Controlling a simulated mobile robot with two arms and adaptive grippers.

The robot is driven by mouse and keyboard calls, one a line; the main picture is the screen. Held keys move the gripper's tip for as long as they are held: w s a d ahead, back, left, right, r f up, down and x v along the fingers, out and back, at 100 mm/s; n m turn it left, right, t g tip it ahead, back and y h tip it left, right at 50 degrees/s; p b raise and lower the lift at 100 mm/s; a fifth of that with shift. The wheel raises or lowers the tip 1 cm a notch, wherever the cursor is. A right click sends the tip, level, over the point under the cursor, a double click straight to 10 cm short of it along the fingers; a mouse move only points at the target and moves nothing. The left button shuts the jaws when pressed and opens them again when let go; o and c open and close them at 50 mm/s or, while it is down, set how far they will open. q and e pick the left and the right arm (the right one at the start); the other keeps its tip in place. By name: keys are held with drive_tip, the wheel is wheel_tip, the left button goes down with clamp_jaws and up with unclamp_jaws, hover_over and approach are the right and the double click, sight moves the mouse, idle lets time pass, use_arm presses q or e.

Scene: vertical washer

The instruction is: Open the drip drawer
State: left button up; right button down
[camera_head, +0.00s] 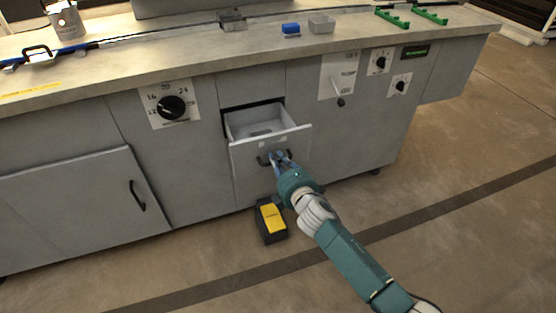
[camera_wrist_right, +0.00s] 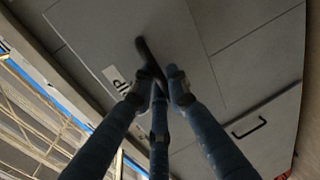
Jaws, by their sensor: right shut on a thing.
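The drip drawer (camera_head: 266,136) is a grey drawer in the front of the cabinet, and it stands pulled out so that its empty light inside shows. Its dark curved handle (camera_head: 262,161) is on the drawer front. My right gripper (camera_head: 280,160) is at this handle, with its blue fingers shut on it. In the right wrist view the fingers close around the dark handle (camera_wrist_right: 143,50), next to a white label on the drawer front. Part of the handle is hidden behind the fingers. My left gripper is not in view.
A black and yellow box (camera_head: 271,220) lies on the floor just below the drawer, beside my right arm. A cabinet door with a black handle (camera_head: 137,196) is at the left. Dials and small things line the panel and countertop (camera_head: 215,58). The floor at the right is clear.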

drive_tip(key=shift+f, duration=0.15)
drive_tip(key=c, duration=1.8)
unclamp_jaws()
drive_tip(key=v, duration=1.2)
